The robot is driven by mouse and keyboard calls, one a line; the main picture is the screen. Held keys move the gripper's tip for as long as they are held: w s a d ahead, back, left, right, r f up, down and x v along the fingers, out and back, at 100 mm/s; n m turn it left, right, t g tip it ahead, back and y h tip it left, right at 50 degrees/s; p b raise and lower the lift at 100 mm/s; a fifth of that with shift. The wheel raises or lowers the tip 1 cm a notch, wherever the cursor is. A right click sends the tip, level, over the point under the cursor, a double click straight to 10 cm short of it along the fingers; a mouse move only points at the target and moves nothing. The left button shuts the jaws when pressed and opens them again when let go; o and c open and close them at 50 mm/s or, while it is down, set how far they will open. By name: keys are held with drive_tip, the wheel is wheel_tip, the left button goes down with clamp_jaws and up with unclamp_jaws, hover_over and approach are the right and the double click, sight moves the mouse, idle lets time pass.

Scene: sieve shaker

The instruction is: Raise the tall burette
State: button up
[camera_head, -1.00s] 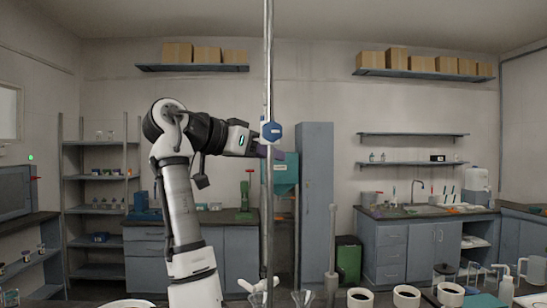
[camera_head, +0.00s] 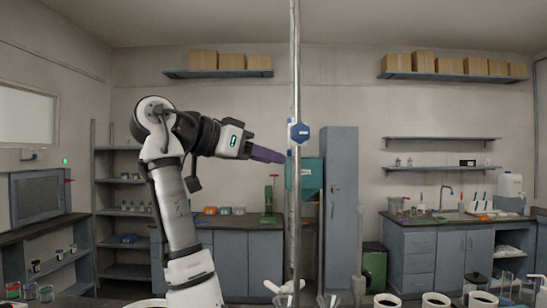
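A tall upright column (camera_head: 295,80), which looks like the tall burette, runs from the top edge down past the bench. A blue hexagonal knob or clamp (camera_head: 299,132) is on it. A white, tap-like piece (camera_head: 281,287) shows near its lower end. My gripper (camera_head: 283,157) points right at a height just below the blue knob. Its purple fingertips end just left of the column. Seen side-on, the fingers overlap as one block, so their opening is hidden. Whether they touch the column cannot be told.
White-rimmed dark cups (camera_head: 436,300) stand at the bottom right, beside a short grey upright post (camera_head: 358,260). A teal box-like unit (camera_head: 312,182) is behind the column. Shelves, cabinets and a sink bench (camera_head: 450,216) line the back wall.

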drive_tip(key=s+a+b, duration=0.1)
drive_tip(key=s+a, duration=0.2)
drive_tip(key=a, duration=0.2)
drive_tip(key=shift+s, duration=0.25)
idle(0.5)
drive_tip(key=shift+f, duration=0.1)
idle(0.4)
